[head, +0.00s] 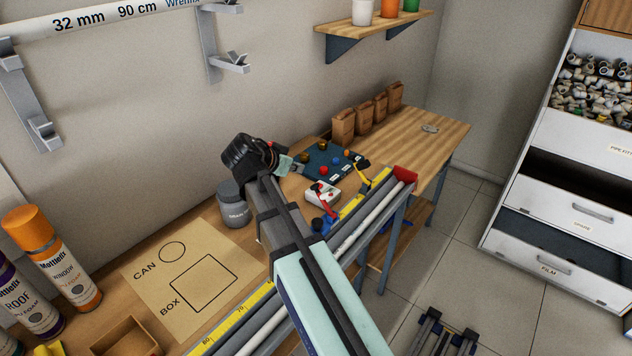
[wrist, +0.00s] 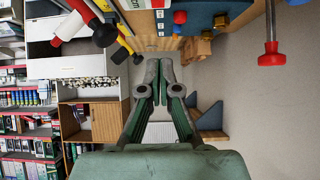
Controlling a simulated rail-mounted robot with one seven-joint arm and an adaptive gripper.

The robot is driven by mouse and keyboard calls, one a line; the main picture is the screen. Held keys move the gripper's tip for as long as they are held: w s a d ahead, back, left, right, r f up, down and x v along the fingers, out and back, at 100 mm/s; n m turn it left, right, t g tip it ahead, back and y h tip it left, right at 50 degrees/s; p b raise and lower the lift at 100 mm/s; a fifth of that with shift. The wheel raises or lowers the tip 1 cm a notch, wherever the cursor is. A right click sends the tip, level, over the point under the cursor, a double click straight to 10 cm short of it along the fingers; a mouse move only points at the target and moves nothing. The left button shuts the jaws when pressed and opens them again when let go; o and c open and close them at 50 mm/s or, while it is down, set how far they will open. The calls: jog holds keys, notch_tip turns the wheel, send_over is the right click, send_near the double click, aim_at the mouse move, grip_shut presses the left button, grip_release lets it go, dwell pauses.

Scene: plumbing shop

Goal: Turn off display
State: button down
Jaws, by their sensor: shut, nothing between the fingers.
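I see no screen that I can clearly name as the display. A dark blue board (head: 318,160) with several coloured knobs lies on the bench in the head view. The board also shows at the top of the wrist view (wrist: 205,12). A white box (head: 322,194) with red parts sits in front of the board. My gripper (head: 300,160) is near the board's left edge, partly hidden by its own wrist. In the wrist view its green fingers (wrist: 160,82) are together and empty. A red knob (wrist: 271,56) on a metal stem shows at the right there.
A grey can (head: 232,207) stands left of my arm. A sheet marked CAN and BOX (head: 200,262) lies on the bench. Pipes on a yellow-edged rail (head: 372,207) run along the front. Brown bags (head: 368,116) stand along the wall. The bench's right end is mostly clear.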

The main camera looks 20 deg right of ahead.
dwell(0.3)
jog(key=p+x, duration=0.3)
jog(key=x, duration=0.7)
jog(key=shift+w+d+f, duration=0.1)
jog(key=shift+d+f, duration=0.05)
jog(key=shift+f, duration=0.9)
jog(key=shift+f+p, duration=0.45)
jog(key=shift+f, duration=0.5)
